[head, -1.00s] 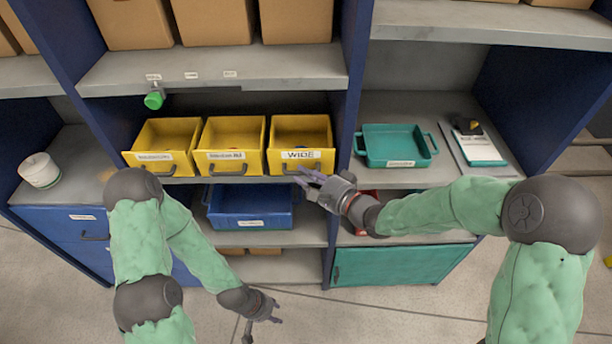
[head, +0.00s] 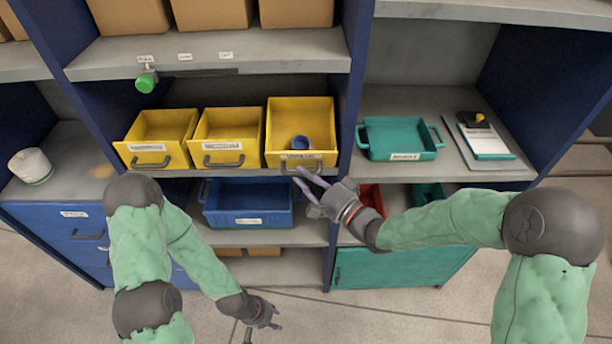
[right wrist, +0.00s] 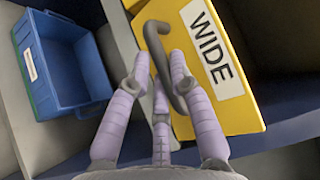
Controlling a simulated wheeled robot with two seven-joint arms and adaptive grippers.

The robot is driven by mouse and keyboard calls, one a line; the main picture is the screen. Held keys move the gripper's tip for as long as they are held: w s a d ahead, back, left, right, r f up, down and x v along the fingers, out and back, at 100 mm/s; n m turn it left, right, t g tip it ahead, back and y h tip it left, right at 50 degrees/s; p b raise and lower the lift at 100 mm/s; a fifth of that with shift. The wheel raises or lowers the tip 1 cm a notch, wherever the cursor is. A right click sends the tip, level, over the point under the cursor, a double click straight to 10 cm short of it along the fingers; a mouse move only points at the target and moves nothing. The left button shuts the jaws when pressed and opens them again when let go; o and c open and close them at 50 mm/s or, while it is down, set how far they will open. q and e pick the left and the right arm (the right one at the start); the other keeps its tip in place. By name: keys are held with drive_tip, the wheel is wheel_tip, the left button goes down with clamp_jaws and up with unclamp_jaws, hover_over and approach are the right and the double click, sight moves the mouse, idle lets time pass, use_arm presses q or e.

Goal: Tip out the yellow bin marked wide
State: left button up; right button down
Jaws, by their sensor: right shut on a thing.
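The yellow bin marked wide (head: 318,118) is the rightmost of three yellow bins on the middle shelf. It is tilted, its open top turned toward the head camera, and a small blue round thing (head: 300,143) shows inside near its front. My right gripper (head: 308,187) is at its front handle. In the right wrist view the fingers (right wrist: 158,75) are closed around the dark handle (right wrist: 165,65), beside the WIDE label (right wrist: 211,48). My left gripper (head: 262,325) hangs low in front of the shelving, away from the bins; its finger opening is too small to tell.
Two other yellow bins (head: 228,125) stand to the left. A blue bin (head: 250,220) is on the shelf below; it also shows in the right wrist view (right wrist: 62,65). A teal tray (head: 400,157) is in the right bay. A green knob (head: 146,83) hangs under the shelf above.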

drive_tip(key=shift+f, duration=0.25)
drive_tip(key=c, duration=1.1)
unclamp_jaws()
drive_tip(key=shift+w, duration=0.1)
drive_tip(key=shift+r, duration=0.1)
drive_tip(key=v, duration=1.2)
